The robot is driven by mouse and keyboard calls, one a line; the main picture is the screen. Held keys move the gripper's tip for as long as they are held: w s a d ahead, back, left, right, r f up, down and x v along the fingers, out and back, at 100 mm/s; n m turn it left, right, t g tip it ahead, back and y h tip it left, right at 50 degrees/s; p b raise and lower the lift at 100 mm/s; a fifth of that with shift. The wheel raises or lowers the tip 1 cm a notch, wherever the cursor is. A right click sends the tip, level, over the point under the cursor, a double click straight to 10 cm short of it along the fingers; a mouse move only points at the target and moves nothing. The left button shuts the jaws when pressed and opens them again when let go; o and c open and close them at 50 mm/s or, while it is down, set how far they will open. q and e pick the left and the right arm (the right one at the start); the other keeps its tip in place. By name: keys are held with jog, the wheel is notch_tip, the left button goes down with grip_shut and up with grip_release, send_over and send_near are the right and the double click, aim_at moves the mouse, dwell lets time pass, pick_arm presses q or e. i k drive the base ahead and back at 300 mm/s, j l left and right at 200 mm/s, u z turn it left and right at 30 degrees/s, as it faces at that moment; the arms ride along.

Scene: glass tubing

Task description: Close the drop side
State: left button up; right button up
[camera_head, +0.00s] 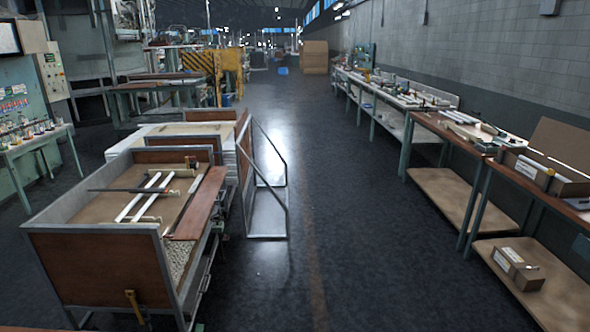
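A bin cart (100,265) with grey metal edges and brown wood panels stands at the left. Its near panel is upright. A reddish-brown board (200,203) lies along its right side, and speckled material shows below the board's near end. I cannot tell whether this board is the drop side. An open metal frame (287,190) with a wood panel (244,147) stands upright beyond the cart's right side; I cannot tell whether it is attached. White bars (140,200) and a dark rod (115,190) lie in the cart. Neither of my grippers is in view.
A clear dark floor aisle (345,215) runs right of the cart. Workbenches (445,130) with shelves and boxes (517,268) line the right wall. A table with small items (40,140) stands at the left. Yellow-black barriers (195,62) stand at the back.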

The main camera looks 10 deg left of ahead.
aim_at(191, 227)
jog(key=i+j+u, duration=0.15)
jog(key=i+u, duration=0.3)
jog(key=i, duration=0.25)
jog(key=i+u, duration=0.45)
jog(key=i, duration=0.2)
jog(key=i+l, duration=0.3)
jog(key=i, duration=0.2)
jog(key=i+l, duration=0.35)
jog(key=i+u, duration=0.15)
jog(key=u, duration=0.25)
jog(key=i+l+u, duration=0.1)
jog(key=u, duration=0.25)
jog(key=i+l+u, duration=0.1)
jog(key=l+u, duration=0.15)
jog(key=u, duration=0.15)
